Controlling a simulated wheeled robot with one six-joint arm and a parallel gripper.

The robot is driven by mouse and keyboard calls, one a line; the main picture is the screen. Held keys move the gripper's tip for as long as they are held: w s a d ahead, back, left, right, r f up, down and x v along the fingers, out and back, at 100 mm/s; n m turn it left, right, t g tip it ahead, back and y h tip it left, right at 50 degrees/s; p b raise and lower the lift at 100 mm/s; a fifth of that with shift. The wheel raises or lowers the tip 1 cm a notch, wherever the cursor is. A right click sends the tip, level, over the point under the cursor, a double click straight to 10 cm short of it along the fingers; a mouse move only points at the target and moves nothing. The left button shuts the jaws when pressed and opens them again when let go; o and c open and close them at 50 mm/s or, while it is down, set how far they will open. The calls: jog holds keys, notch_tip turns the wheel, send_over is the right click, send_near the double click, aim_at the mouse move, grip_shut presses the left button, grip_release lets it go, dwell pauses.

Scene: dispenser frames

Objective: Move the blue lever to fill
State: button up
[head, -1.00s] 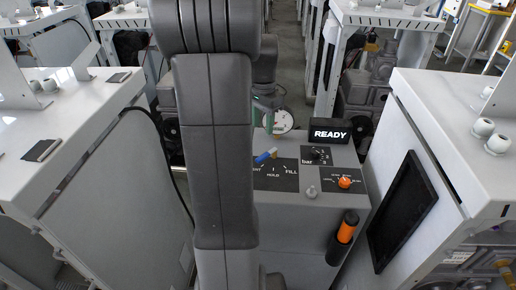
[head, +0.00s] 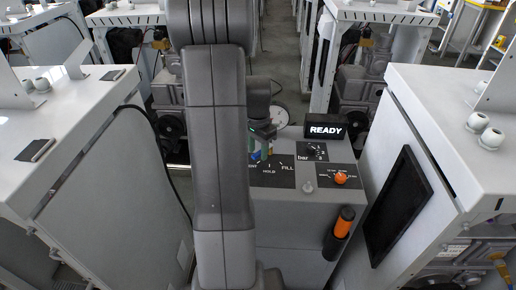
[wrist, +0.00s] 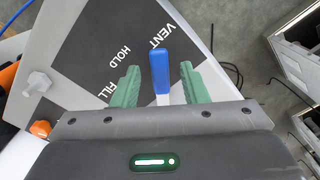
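The blue lever (wrist: 160,66) sits on a dark panel (wrist: 100,45) lettered VENT, HOLD and FILL, with its blue tip next to VENT in the wrist view. My gripper (wrist: 158,82) is open, with one green finger on each side of the lever and a visible gap on both sides. In the head view my gripper (head: 262,146) is over the panel (head: 272,180) and partly covers the lever (head: 256,155); FILL is at the panel's right.
A READY display (head: 325,130) stands at the back of the dispenser. An orange knob (head: 340,178), a bar dial (head: 312,150) and a grey knob (head: 308,187) are to the right. An orange-black handle (head: 343,223) hangs on the front. White cabinets (head: 440,130) flank both sides.

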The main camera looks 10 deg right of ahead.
grip_shut()
jog(key=n, duration=0.1)
jog(key=s+d+n, duration=0.1)
jog(key=n, duration=0.1)
jog(key=shift+s+d, duration=0.15)
jog(key=n, duration=0.2)
jog(key=s+d+n, duration=0.1)
jog(key=n, duration=0.1)
jog(key=shift+d, duration=0.3)
jog(key=d+n, duration=0.1)
jog(key=n, duration=0.1)
jog(key=d+n, duration=0.1)
jog(key=n, duration=0.1)
jog(key=shift+s+d+r+n, duration=0.1)
jog(key=shift+s+d+n, duration=0.05)
jog(key=shift+n, duration=0.15)
jog(key=shift+w+d+n, duration=0.15)
jog(key=shift+d+n, duration=0.4)
jog(key=shift+n, duration=0.5)
jog(key=shift+w+d+n, duration=0.15)
jog(key=shift+d+n, duration=0.4)
jog(key=shift+n, duration=0.5)
